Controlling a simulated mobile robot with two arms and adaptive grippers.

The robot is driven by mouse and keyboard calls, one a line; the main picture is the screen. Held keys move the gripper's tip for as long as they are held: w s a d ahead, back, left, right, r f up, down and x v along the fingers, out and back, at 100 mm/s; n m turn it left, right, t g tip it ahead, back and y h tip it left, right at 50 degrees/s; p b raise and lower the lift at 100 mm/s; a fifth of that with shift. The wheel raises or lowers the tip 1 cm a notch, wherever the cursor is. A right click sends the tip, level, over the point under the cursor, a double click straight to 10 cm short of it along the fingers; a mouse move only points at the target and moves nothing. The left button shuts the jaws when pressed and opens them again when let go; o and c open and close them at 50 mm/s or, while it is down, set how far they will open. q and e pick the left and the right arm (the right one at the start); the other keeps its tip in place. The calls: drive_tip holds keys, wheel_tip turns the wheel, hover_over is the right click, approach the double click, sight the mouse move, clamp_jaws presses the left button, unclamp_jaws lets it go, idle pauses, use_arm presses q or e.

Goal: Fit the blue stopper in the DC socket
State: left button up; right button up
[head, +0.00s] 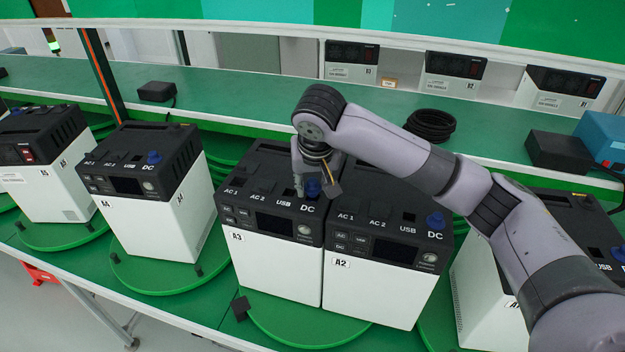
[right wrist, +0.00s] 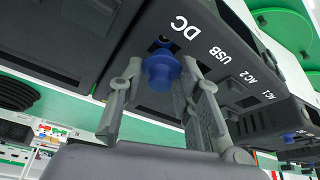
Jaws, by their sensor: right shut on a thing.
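The blue stopper (head: 313,187) is at the DC corner of the unit marked A3 (head: 268,235). My right gripper (head: 316,189) is over that corner from above, shut on the stopper. In the right wrist view the stopper (right wrist: 161,72) sits between the two fingertips, with its inner end toward the dark DC socket (right wrist: 160,43) beside the white "DC" label. Part of the socket shows past the stopper. I cannot tell whether the stopper is in the hole or just in front of it. My left gripper is not in view.
Unit A2 (head: 378,285) stands close against A3, with a blue stopper (head: 435,221) at its DC corner. Unit A4 (head: 150,215) to the left also has one (head: 154,157). A coiled black cable (head: 431,125) and a black box (head: 556,151) lie on the green shelf behind.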

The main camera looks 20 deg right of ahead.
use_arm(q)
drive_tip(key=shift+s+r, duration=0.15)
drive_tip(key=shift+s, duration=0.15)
use_arm(e)
drive_tip(key=shift+s+f, duration=0.1)
drive_tip(key=shift+f, duration=0.65)
idle(0.4)
drive_tip(key=o, duration=0.9)
drive_tip(key=shift+r, duration=0.1)
drive_tip(key=shift+o, duration=0.2)
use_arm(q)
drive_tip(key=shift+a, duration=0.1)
